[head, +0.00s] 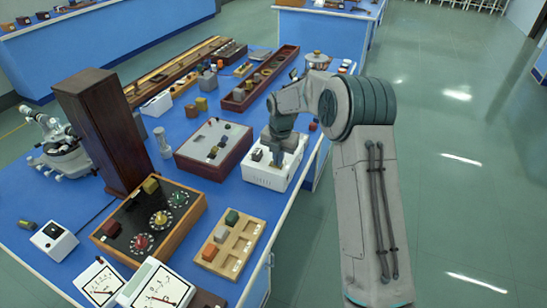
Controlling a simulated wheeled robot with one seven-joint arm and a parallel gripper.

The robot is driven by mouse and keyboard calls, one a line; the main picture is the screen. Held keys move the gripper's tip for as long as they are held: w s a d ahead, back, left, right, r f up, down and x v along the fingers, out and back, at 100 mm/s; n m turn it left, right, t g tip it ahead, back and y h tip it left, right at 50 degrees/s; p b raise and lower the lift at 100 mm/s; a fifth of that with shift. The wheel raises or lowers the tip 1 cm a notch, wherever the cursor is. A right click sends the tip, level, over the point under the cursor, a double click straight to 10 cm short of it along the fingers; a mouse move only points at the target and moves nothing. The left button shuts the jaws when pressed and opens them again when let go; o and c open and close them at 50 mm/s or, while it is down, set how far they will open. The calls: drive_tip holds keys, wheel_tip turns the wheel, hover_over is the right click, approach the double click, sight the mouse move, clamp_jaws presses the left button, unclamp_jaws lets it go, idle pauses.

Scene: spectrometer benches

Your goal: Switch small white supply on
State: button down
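A white box with dark parts on its top (266,178) stands near the right edge of the blue bench; it looks like the small white supply. My gripper (283,158) points down over its top, at or just above the surface. The gripper hides much of the top, so the switch and its position cannot be made out. I cannot tell whether the fingers touch the box or how far apart they are. A smaller white box with a dark top patch (54,241) stands at the bench's left.
A dark red case with a pale panel (213,150) stands just left of the white box. A wooden tray with coloured blocks (232,243) and a dial box (150,219) are nearer. A tall brown box (100,130) rises at left. Green floor (450,150) is clear at right.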

drive_tip(key=shift+d+f, duration=0.15)
drive_tip(key=shift+f, duration=0.1)
drive_tip(key=shift+r+p, duration=0.4)
drive_tip(key=shift+r, duration=0.1)
wheel_tip(320, 180, up, 14)
drive_tip(key=shift+s+f, duration=0.15)
drive_tip(key=shift+f, duration=0.1)
drive_tip(key=shift+f, duration=0.1)
